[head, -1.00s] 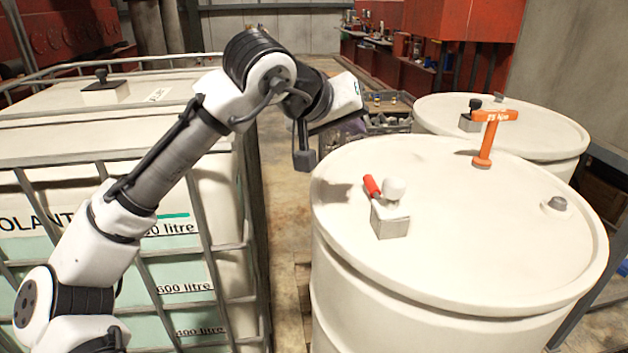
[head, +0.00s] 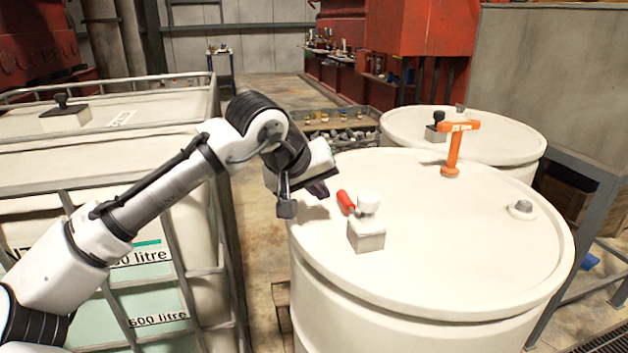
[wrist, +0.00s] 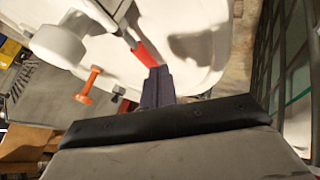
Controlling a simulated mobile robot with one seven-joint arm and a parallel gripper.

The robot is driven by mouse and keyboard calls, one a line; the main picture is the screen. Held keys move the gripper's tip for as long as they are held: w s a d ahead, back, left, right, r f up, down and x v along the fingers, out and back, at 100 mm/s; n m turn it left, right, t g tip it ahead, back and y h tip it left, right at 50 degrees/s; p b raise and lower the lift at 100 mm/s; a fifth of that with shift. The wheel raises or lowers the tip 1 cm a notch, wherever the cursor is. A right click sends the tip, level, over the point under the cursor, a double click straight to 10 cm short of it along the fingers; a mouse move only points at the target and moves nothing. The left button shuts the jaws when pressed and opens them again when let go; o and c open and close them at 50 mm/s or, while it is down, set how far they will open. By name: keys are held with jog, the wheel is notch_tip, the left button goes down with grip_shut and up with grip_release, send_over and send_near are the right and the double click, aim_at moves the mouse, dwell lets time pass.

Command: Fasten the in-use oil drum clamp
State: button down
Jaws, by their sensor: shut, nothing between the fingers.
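The clamp is a grey block (head: 366,235) with a white knob (head: 368,202) and a red-gripped lever (head: 346,202), on the lid of the near white drum (head: 480,262). The lever leans up and left of the knob. My gripper (head: 320,190) is shut and empty, just left of and slightly above the red grip in the head view. In the wrist view, the dark closed fingertips (wrist: 157,78) are at the end of the red grip (wrist: 146,55). I cannot tell if they touch. The white knob (wrist: 58,42) shows at upper left there.
An orange T-handle tool (head: 455,150) stands upright on the near drum's lid, and a grey bung (head: 521,209) is at its right. A second drum (head: 500,140) with a black-knobbed clamp (head: 436,128) stands behind. A caged white tank (head: 100,165) is at left.

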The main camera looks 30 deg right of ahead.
aim_at(349, 206)
jog(key=shift+p+x, duration=0.35)
jog(key=shift+x, duration=2.35)
jog(key=shift+w, duration=0.1)
